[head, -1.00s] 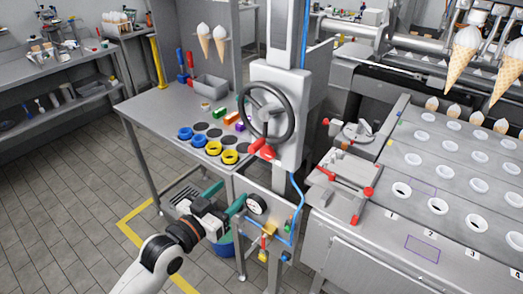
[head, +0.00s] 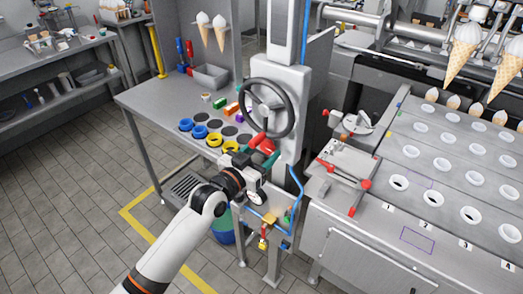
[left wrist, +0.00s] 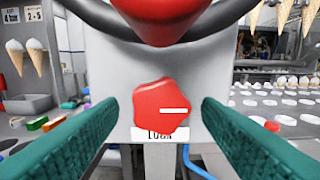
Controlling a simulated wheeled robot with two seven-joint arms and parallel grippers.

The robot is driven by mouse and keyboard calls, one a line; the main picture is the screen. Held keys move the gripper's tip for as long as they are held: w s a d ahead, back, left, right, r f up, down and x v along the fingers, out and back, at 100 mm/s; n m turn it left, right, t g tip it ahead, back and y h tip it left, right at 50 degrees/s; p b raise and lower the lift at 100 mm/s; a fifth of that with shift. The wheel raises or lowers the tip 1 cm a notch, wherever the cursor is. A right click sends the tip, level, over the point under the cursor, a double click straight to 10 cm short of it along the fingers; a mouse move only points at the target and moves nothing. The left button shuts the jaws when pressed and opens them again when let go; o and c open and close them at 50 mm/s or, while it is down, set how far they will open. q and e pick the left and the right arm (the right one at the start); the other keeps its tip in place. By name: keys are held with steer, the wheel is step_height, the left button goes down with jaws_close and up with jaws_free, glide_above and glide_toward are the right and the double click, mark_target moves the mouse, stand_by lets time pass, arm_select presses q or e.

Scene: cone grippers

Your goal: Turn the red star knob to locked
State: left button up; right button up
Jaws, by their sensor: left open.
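The red star knob (left wrist: 160,107) sits on the light grey machine face in the left wrist view. Its white pointer line points right, and a white label (left wrist: 160,134) below it is partly covered. My left gripper (left wrist: 160,112) is open, its two green fingers on either side of the knob with gaps to it. In the head view my left gripper (head: 262,151) is in front of the grey machine column (head: 285,120), below the handwheel (head: 266,107), and largely hides the knob. My right gripper is out of view.
The handwheel's red handle (left wrist: 155,18) hangs just above the knob in the left wrist view. Yellow and blue rings (head: 200,132) lie on the table to the left. A blue hose (head: 297,195) runs below, and a steel bench stands right.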

arm_select(q)
steer(key=shift+c, duration=0.2)
steer(key=c, duration=0.9)
steer(key=shift+c, duration=0.2)
steer(key=m, duration=0.4)
steer(key=shift+w+m, duration=0.1)
steer(key=shift+m, duration=0.3)
steer(key=m, duration=0.4)
steer(key=shift+r+m, duration=0.1)
steer(key=shift+m, duration=0.2)
steer(key=m, duration=0.4)
steer(key=shift+m+p, duration=0.4)
steer(key=shift+m, duration=1.8)
